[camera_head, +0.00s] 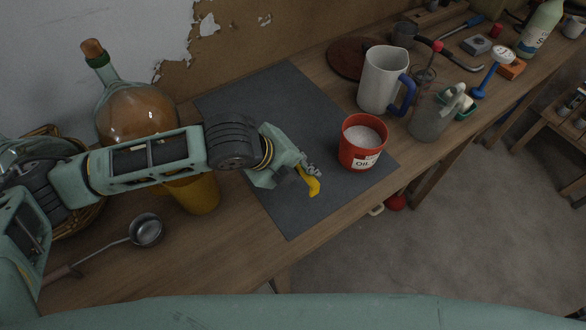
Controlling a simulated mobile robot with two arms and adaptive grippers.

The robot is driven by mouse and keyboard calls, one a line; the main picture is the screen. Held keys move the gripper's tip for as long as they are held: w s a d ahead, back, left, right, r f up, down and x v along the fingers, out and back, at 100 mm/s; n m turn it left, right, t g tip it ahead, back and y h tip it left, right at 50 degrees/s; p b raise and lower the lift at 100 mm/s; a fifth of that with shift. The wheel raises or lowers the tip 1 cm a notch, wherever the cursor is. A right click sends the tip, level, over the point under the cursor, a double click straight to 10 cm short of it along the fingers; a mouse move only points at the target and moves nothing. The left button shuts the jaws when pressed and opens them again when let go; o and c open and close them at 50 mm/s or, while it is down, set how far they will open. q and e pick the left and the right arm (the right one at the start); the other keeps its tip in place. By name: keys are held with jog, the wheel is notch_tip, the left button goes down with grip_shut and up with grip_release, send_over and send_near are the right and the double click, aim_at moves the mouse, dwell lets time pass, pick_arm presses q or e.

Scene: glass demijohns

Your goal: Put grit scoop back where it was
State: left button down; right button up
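My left gripper (309,175) is above the dark grey mat, left of the red pot (354,155). A small bent yellow piece (313,187) shows at its fingertips and hangs over the mat. I cannot tell whether this is the grit scoop or part of the gripper, nor whether the fingers are shut. The red pot holds pale grit, has a label, and stands upright on the mat; no scoop is visible in it. A metal ladle (148,231) with a long handle lies at the table's left front. My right gripper is not in view.
A white jug (381,80) with a blue handle and a grey can (430,118) stand right of the pot. A corked demijohn (132,112) and a yellow pot (195,193) are at the left. The dark mat (272,105) has free room behind the gripper.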

pick_arm(q)
jog(key=shift+w+a+f, duration=0.7)
jog(key=shift+w+f, duration=0.05)
jog(key=shift+f, duration=0.05)
jog(key=shift+f+p, duration=0.55)
jog(key=shift+f, duration=1.35)
jog(key=c, duration=1.7)
grip_release()
jog(key=shift+f, duration=0.1)
jog(key=b+v, duration=0.1)
jog(key=v, duration=1.1)
jog(key=shift+d, duration=0.1)
jog(key=shift+s, duration=0.1)
